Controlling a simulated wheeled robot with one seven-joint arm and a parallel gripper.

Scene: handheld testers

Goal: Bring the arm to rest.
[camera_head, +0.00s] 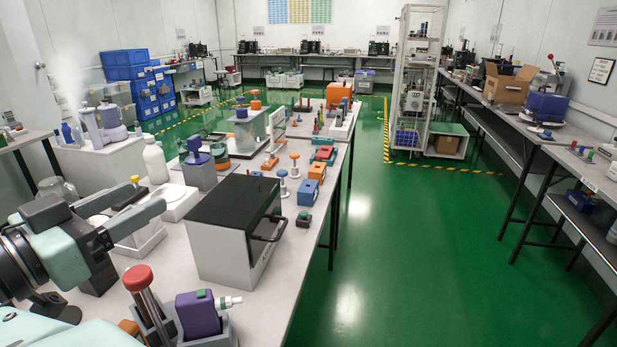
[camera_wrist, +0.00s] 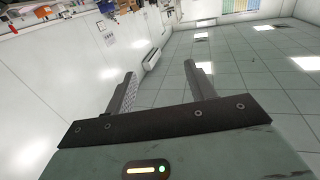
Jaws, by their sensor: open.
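My gripper shows in the wrist view (camera_wrist: 160,78) with its two grey fingers spread wide apart. Nothing is between them. In that view the fingers face a white wall and the tiled ceiling, so the gripper is tilted upward. In the head view my arm is folded at the lower left, and the gripper (camera_head: 138,207) is above the left part of the long workbench (camera_head: 265,325). No object is held.
A black-topped white box (camera_head: 228,250) stands on the bench right of my gripper. A red-capped tool and a purple tester (camera_head: 197,313) stand in a holder in front. A white bottle (camera_head: 155,162) stands behind the gripper. The green floor (camera_head: 400,260) at right is clear.

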